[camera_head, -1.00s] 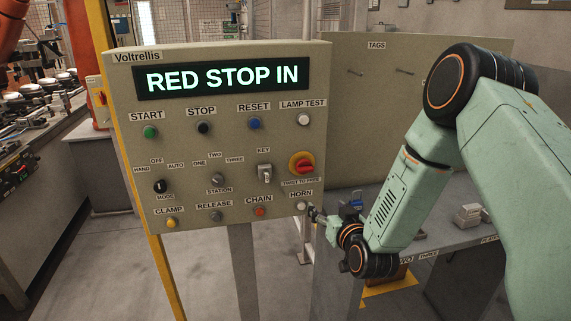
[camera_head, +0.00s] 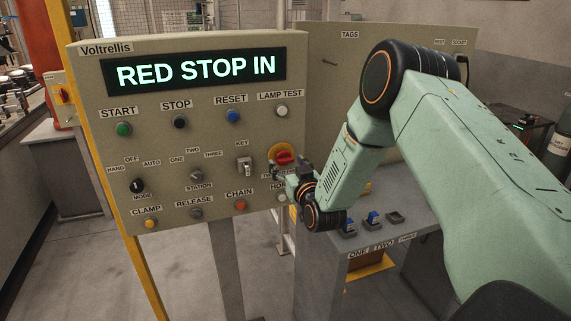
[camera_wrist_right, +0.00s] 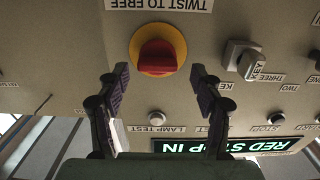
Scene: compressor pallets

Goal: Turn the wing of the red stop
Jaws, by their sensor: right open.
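The red stop (camera_head: 284,157) is a red knob with a raised wing on a yellow round plate, at the right of the control panel (camera_head: 90,75). The panel's display (camera_head: 195,72) reads "RED STOP IN". My right gripper (camera_head: 278,172) is just in front of the red stop and hides its lower part. In the right wrist view, the red stop (camera_wrist_right: 157,56) lies between and beyond the fingertips of my right gripper (camera_wrist_right: 160,78). The fingers are wide apart, one on each side, and appear not to touch it. My left gripper is not in view.
The key switch (camera_head: 244,164) is just left of the red stop, and the horn button (camera_head: 282,197) is below it. The lamp test button (camera_head: 282,111) is above. A grey table (camera_head: 385,236) with blue-topped items stands at the right, behind my right arm.

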